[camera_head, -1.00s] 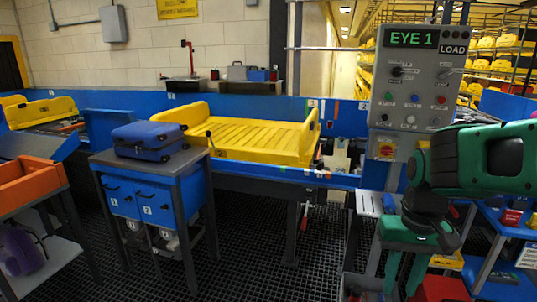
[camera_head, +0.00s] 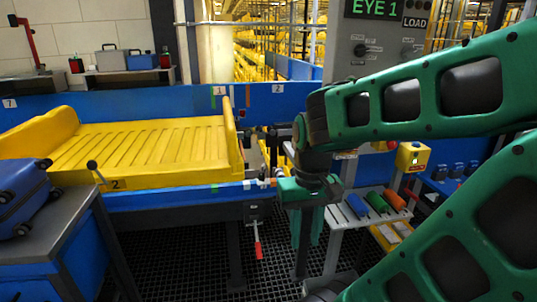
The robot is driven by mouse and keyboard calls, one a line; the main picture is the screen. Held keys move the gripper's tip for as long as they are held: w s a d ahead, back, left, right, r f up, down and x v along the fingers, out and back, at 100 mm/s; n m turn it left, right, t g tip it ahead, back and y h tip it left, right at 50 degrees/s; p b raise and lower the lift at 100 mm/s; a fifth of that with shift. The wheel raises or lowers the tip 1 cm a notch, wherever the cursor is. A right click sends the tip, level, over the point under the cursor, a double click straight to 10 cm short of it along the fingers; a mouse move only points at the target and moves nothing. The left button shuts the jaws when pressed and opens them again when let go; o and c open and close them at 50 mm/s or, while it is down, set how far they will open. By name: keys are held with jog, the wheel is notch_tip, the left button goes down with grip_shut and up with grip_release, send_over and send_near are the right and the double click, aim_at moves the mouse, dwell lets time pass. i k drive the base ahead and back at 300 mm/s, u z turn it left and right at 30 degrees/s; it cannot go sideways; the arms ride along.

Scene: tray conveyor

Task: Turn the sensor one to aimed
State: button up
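A grey control panel (camera_head: 383,52) at the upper right has a lit display (camera_head: 375,8) reading "EYE 1", with "LOAD" beside it. Its lower part is hidden behind my arm. I cannot make out for certain which part is sensor one or how it is aimed. A short lever with a black knob (camera_head: 92,165) stands at the front edge of the conveyor, near a "2" label. My gripper (camera_head: 308,228) points down in front of the conveyor's right end, left of and below the panel. Its fingers look apart, with nothing seen between them.
A yellow tray (camera_head: 150,150) lies on the blue conveyor (camera_head: 160,198). A blue suitcase (camera_head: 22,195) rests on a grey stand at the left. A red-handled lever (camera_head: 257,245) hangs below the conveyor. A shelf with coloured rolls (camera_head: 378,203) and a yellow box (camera_head: 411,157) stand right of my gripper.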

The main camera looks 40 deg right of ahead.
aim_at(263, 173)
jog(key=z, duration=0.5)
jog(key=i, duration=1)
jog(key=z, duration=0.55)
